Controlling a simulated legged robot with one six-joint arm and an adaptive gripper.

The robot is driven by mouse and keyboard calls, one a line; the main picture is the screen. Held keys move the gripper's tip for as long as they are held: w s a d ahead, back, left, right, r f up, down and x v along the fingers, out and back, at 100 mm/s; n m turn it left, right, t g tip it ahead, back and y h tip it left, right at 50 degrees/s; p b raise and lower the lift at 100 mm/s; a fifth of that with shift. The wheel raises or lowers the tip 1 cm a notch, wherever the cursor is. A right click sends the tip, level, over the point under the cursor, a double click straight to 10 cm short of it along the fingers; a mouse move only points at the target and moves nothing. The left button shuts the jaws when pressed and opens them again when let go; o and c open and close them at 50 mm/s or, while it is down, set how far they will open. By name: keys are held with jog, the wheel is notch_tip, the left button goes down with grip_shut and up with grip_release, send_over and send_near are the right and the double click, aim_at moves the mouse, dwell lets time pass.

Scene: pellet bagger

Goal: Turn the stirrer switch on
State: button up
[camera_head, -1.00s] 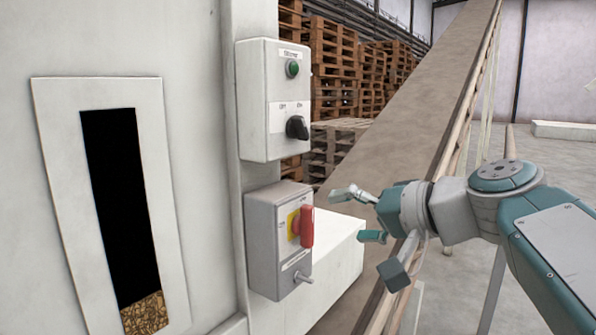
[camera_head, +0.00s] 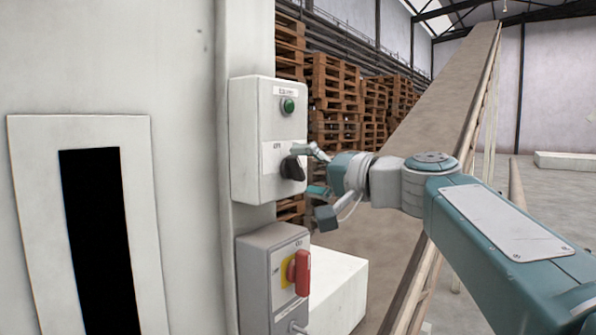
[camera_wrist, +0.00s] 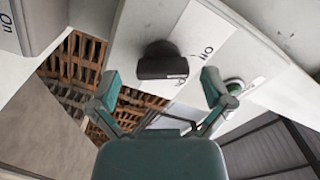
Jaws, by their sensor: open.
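The stirrer switch is a black rotary knob (camera_head: 292,168) on the lower half of a white control box (camera_head: 250,140). A round green light or button (camera_head: 287,105) sits above it under a small label. My gripper (camera_head: 313,172) is open and empty, with its fingers just right of the knob. In the wrist view the knob (camera_wrist: 162,62) lies ahead, between and beyond the two open fingertips of my gripper (camera_wrist: 161,82). I see no clear contact. The "Off" lettering (camera_wrist: 207,50) shows beside the knob; the rest of the dial marking is partly hidden.
A grey box (camera_head: 255,285) with a red handle (camera_head: 302,272) on a yellow plate is mounted below. A sight window (camera_head: 95,240) is at the left. A sloping conveyor (camera_head: 440,100) rises behind my arm, and stacked pallets (camera_head: 335,85) stand behind.

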jog(key=shift+x, duration=0.75)
jog(key=shift+s+a, duration=0.1)
jog(key=c, duration=1.1)
jog(key=shift+m, duration=0.4)
jog(key=m, duration=0.5)
jog(key=shift+m, duration=0.3)
jog(key=m, duration=0.5)
jog(key=shift+f, duration=0.1)
jog(key=shift+m, duration=0.4)
